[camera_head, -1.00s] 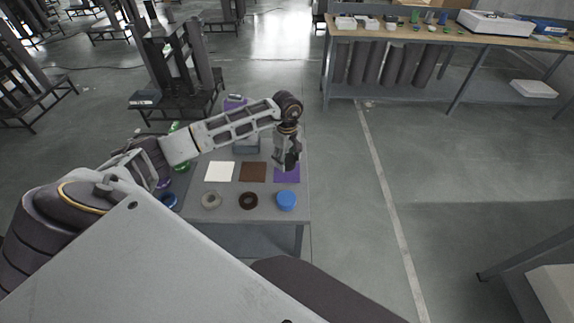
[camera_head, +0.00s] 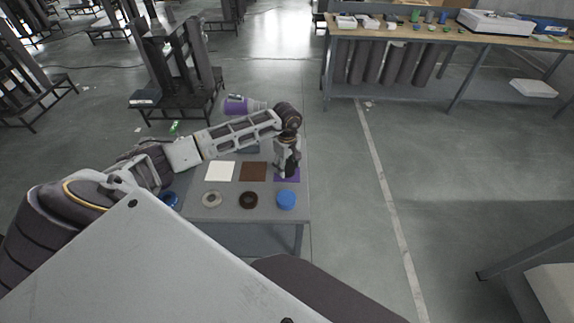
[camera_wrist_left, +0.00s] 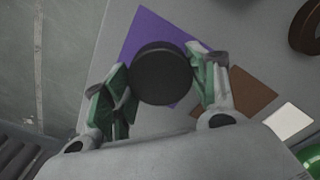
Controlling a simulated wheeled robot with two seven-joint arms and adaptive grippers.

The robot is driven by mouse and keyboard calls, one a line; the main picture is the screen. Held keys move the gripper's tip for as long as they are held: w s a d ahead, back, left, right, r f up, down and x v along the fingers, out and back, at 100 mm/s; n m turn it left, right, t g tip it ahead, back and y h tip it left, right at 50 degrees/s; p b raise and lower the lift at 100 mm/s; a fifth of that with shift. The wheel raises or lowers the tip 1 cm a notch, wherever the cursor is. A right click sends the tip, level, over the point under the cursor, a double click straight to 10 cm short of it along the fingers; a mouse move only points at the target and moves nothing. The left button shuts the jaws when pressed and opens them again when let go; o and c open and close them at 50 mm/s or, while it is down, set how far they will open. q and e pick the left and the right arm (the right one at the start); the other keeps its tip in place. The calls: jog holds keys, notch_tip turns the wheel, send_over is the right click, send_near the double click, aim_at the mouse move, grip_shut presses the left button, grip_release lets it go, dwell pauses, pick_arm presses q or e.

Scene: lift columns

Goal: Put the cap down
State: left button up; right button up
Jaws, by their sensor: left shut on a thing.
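A black round cap (camera_wrist_left: 160,74) sits between the green-padded fingers of my left gripper (camera_wrist_left: 160,85) in the left wrist view. The gripper is shut on it. Below the cap is a purple square (camera_wrist_left: 142,35), partly covered by the cap and fingers. In the head view my left gripper (camera_head: 287,174) points down over the purple square (camera_head: 293,177) at the table's right side. The cap is hard to make out there. I cannot tell whether it touches the square. My right gripper is not in view.
A brown square (camera_head: 253,172) and a white square (camera_head: 219,171) lie left of the purple one. A grey ring (camera_head: 211,198), a dark ring (camera_head: 248,200) and a blue cap (camera_head: 286,200) line the table's front. A purple container (camera_head: 236,105) is at the back.

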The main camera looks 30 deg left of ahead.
aim_at(287, 166)
pick_arm(q)
jog(key=shift+f, duration=0.1)
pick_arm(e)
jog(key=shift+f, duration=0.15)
pick_arm(q)
jog(key=o, duration=1.2)
jog(key=shift+c, duration=0.2)
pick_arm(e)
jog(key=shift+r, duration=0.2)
pick_arm(q)
jog(key=shift+r, duration=0.8)
notch_tip(287, 166, up, 6)
jog(key=shift+f+b, duration=0.1)
jog(key=shift+b, duration=0.45)
notch_tip(287, 166, up, 5)
jog(key=shift+f+b, duration=0.1)
jog(key=shift+b, duration=0.2)
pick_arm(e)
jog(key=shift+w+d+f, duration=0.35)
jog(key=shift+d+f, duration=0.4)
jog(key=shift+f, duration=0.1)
